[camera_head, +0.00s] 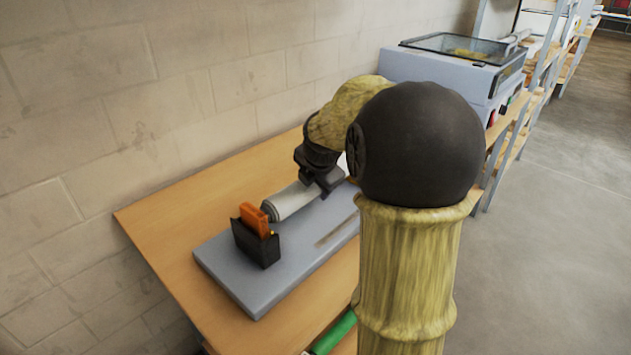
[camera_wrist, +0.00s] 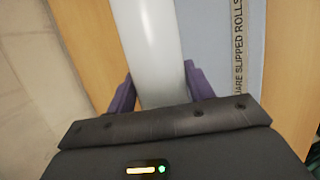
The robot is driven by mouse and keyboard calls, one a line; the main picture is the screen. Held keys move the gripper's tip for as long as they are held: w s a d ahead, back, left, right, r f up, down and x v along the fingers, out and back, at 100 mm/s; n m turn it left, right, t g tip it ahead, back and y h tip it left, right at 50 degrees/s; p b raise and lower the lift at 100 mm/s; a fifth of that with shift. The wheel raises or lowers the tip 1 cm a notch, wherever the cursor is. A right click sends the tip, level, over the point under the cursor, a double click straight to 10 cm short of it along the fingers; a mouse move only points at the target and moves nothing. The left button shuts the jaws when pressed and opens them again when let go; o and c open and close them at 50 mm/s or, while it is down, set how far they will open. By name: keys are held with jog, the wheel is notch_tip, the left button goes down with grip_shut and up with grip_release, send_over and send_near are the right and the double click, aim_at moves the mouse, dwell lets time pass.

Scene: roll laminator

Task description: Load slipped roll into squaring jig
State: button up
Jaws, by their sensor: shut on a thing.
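The slipped roll (camera_head: 290,201) is a pale white-grey cylinder with a dark end. It lies lengthwise over the back part of the grey squaring jig (camera_head: 219,263), its near end close to a black block. My gripper (camera_head: 320,188) is around the roll from above at its farther part. In the wrist view the roll (camera_wrist: 150,45) runs up between the two purple fingers of my gripper (camera_wrist: 158,88), which is shut on it. The jig plate (camera_wrist: 205,40) shows to its right, with lettering ending in "SLIPPED ROLLS". I cannot tell whether the roll touches the plate.
A black holder (camera_head: 262,250) with an orange piece (camera_head: 255,219) stands on the jig's near end. The wooden table (camera_head: 165,218) is bare at left, beside the block wall (camera_head: 130,110). A grey machine (camera_head: 440,75) stands behind. A green roll (camera_head: 333,333) lies at the table's front.

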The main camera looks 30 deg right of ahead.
jog(key=shift+f, duration=0.15)
jog(key=o, duration=1.5)
jog(key=shift+o, duration=0.2)
jog(key=shift+r, duration=0.4)
jog(key=p+v, duration=0.1)
jog(key=v, duration=1.1)
jog(key=shift+r+p, duration=0.15)
jog(key=shift+p, duration=0.2)
